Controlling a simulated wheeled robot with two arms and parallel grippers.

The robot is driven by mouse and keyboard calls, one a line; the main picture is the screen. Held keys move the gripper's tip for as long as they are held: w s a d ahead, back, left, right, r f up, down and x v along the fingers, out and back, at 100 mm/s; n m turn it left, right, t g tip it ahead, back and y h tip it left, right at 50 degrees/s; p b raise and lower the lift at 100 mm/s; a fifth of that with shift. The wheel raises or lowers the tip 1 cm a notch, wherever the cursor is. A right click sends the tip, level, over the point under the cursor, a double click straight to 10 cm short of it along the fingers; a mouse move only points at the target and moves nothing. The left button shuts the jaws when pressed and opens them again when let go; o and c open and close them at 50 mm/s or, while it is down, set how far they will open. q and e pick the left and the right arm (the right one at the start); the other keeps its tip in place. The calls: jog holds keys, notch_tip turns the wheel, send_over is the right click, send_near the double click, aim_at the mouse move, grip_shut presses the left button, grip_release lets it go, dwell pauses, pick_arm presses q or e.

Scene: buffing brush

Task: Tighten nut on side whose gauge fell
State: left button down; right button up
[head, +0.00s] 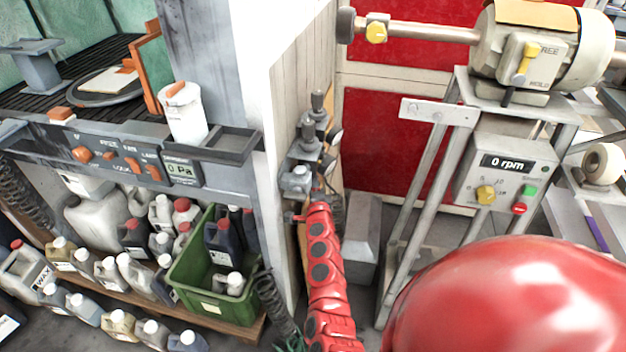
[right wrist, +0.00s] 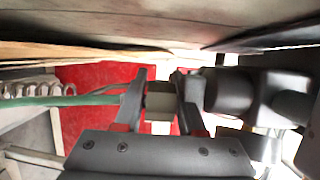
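A cluster of grey fittings (head: 299,177) sits on the side of the pale post, with dark upright knobs (head: 317,101) above it. Dark round gauges (head: 335,133) there are seen nearly edge-on, and I cannot read their faces. My red right arm reaches up to this cluster, and its gripper is hard to make out there in the head view. In the right wrist view my right gripper (right wrist: 160,100) has its fingers on either side of a grey-beige block (right wrist: 159,108), possibly a nut. I cannot tell whether they press on it. My left gripper is out of view.
A dark cylindrical fitting (right wrist: 230,92) is close right of the fingers, and a green hose (right wrist: 60,101) runs at left. The buffing machine (head: 550,50) and its 0 rpm box (head: 505,170) stand right. A green crate (head: 203,290) and several bottles are lower left.

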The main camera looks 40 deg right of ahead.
grip_shut()
jog(key=shift+f, duration=0.1)
jog(key=a+n+y+b, duration=0.1)
jog(key=n+y+b, duration=0.3)
jog(key=y+b, duration=0.2)
jog(key=a+n+y+b, duration=0.1)
jog(key=n+y+b, duration=0.3)
jog(key=y+b, duration=0.2)
jog(key=a+n+y+b, duration=0.1)
jog(key=n+y+b, duration=0.2)
jog(key=y+b, duration=0.2)
jog(key=shift+n+y+b, duration=0.4)
jog(key=shift+b, duration=0.85)
jog(key=shift+s, duration=0.1)
jog(key=shift+o, duration=0.7)
grip_release()
